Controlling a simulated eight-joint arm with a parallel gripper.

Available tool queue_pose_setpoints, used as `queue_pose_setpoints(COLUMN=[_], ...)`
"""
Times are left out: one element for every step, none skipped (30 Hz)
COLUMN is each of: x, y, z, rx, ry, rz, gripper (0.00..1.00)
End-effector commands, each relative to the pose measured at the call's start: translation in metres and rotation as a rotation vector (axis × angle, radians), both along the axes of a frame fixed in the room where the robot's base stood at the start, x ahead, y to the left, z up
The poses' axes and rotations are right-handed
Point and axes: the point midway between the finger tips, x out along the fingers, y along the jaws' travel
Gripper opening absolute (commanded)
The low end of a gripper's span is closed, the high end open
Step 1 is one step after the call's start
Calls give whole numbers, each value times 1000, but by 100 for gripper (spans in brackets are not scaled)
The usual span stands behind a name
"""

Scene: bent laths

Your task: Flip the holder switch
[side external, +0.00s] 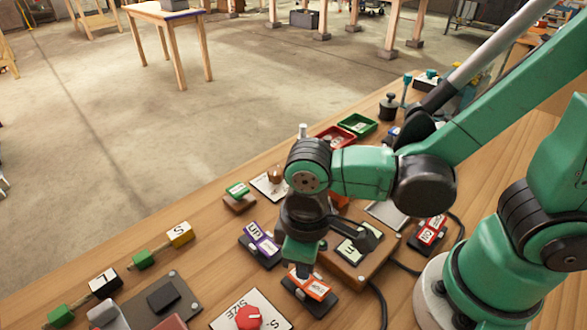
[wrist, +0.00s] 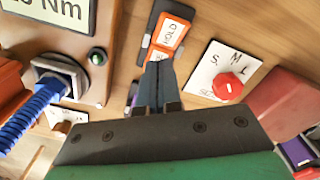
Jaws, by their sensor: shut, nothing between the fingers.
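The holder switch is an orange rocker on a dark base. In the side external view it (side external: 314,288) sits at the front of the bench, just below my gripper (side external: 300,270). In the wrist view the orange switch (wrist: 171,30), lettered HOLD, lies just beyond my fingertips (wrist: 159,68). My gripper is shut and empty, pointing down, its tips over or against the near end of the rocker. I cannot tell if they touch it. The fingers hide part of the switch's near end.
A size dial with a red knob (side external: 248,317) is beside the switch. A purple switch (side external: 262,240) lies behind it, and a red switch (side external: 432,232) lies to the right. A wooden box with a pale green label (side external: 358,249) is close by. A blue cable plug (wrist: 35,108) is left in the wrist view.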

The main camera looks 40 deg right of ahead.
Motion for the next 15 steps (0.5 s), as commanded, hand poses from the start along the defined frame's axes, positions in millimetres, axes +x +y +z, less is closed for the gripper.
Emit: queue_pose_setpoints(x=[-1, -1, -1, 0, 0, 0, 0, 0, -1, -1, -1, 0, 0, 0, 0], y=[0, -1, 0, 0, 0, 0, 0, 0, 0, 0, 0, 0, 0, 0, 0], z=[5, 7, 11, 13, 16, 20, 22, 25, 29, 31, 34, 37, 40, 43, 46], rx=[0, 0, 0, 0, 0, 0, 0, 0, 0, 0, 0, 0, 0, 0, 0], ry=[0, 0, 0, 0, 0, 0, 0, 0, 0, 0, 0, 0, 0, 0, 0], rz=[0, 0, 0, 0, 0, 0, 0, 0, 0, 0, 0, 0, 0, 0, 0], gripper=[0, 0, 0, 0, 0, 0, 0, 0, 0, 0, 0, 0, 0, 0, 0])
